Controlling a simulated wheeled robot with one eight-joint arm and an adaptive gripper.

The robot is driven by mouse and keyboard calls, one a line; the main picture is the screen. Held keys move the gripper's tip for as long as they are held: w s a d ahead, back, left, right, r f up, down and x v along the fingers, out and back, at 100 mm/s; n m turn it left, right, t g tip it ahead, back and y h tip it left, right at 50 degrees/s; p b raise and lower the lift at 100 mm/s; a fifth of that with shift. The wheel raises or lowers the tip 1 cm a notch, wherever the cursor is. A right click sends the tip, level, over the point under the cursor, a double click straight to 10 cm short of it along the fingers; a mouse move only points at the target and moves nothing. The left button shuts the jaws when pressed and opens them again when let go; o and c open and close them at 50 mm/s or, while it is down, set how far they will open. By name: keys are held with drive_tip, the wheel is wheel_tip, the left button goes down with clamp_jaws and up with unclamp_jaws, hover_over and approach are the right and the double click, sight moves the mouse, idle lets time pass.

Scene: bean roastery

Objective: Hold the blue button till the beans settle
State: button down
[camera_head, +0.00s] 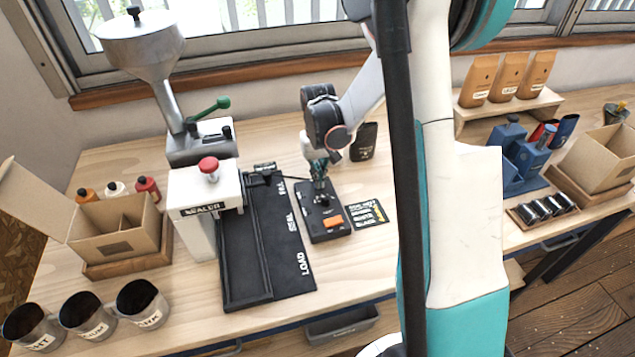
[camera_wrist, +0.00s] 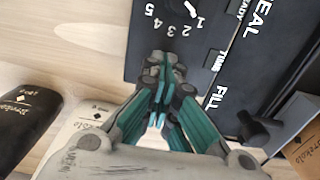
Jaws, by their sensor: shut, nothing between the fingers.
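A black control panel (camera_head: 318,226) lies on the bench with an orange switch (camera_head: 333,221). My gripper (camera_head: 318,182) points down at the far part of the panel. In the wrist view my gripper (camera_wrist: 160,62) is shut and empty, its tips over the panel's edge. I cannot tell whether the tips touch it. I see no blue button; the fingers hide part of the panel. The hopper (camera_head: 150,45) is opaque from here, so no beans show.
Left of the panel stand a sealer (camera_head: 192,200) with a red knob (camera_head: 208,166) and a black loading track (camera_head: 262,265). A white pouch (camera_head: 308,148) and a dark pouch (camera_head: 365,143) stand behind my gripper. A small card (camera_head: 366,213) lies right of the panel.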

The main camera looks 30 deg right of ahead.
idle(0.3)
drive_tip(key=shift+r+p, duration=1.75)
drive_tip(key=shift+r, duration=1.25)
drive_tip(key=shift+a+r, duration=0.1)
drive_tip(key=shift+r, duration=0.15)
drive_tip(key=s+a+r+n+t+b, duration=0.1)
drive_tip(key=s+a+r+t, duration=0.15)
drive_tip(key=s+r, duration=0.3)
drive_tip(key=s+a+r+t+b, duration=0.1)
drive_tip(key=s+a+r, duration=0.3)
drive_tip(key=r, duration=0.3)
drive_tip(key=s+a+r+n+t+b, duration=0.1)
drive_tip(key=s+a, duration=0.4)
drive_tip(key=s, duration=0.7)
drive_tip(key=shift+r+t, duration=0.5)
drive_tip(key=shift+t, duration=0.85)
